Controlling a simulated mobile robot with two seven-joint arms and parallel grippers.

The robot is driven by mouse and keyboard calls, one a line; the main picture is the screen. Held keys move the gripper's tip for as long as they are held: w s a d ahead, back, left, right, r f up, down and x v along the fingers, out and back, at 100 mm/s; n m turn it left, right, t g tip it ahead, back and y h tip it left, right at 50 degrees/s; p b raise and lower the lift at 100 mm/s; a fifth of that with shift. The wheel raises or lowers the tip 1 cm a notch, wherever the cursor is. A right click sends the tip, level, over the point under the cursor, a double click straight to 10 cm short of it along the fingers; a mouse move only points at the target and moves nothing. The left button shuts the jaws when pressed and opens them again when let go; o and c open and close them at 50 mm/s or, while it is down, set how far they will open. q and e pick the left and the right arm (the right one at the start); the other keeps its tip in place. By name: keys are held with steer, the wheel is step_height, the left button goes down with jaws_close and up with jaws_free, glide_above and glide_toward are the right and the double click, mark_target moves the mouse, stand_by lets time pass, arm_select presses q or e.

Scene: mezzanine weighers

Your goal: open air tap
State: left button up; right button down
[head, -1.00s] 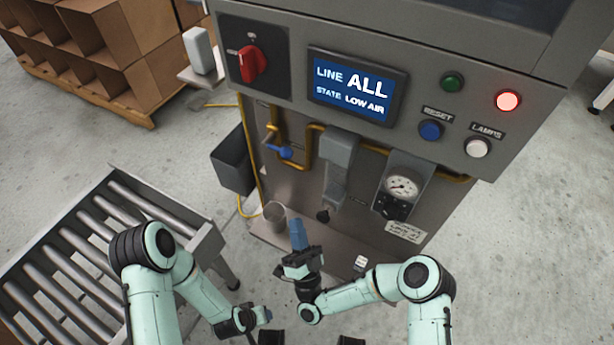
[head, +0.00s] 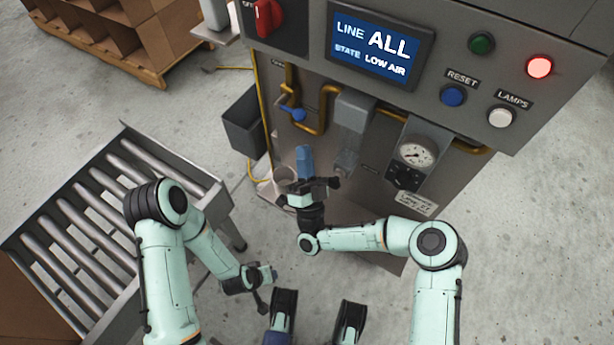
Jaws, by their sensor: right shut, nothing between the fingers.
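The air tap (head: 293,113) is a small blue lever on the yellow pipe at the left of the machine's lower front panel. My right gripper (head: 304,160) is shut and empty, its blue fingers pointing up toward the panel. In the picture it is below the tap and apart from it. It hides part of a grey cup at the panel's foot. My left gripper (head: 268,275) hangs low beside the roller conveyor, away from the panel. Its fingers are too small to tell open from shut.
The screen (head: 375,43) reads LINE ALL, STATE LOW AIR. A red lamp (head: 539,66) is lit. A pressure gauge (head: 416,153) is right of the tap, and a grey box (head: 352,112) sits between them. A dark bin (head: 244,122) stands left. The roller conveyor (head: 187,159) fills the lower left.

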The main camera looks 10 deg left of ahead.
arm_select(q)
steer(key=shift+s+f, duration=0.45)
steer(key=shift+s, duration=0.1)
arm_select(e)
steer(key=x, duration=0.5)
steer(key=shift+r, duration=0.1)
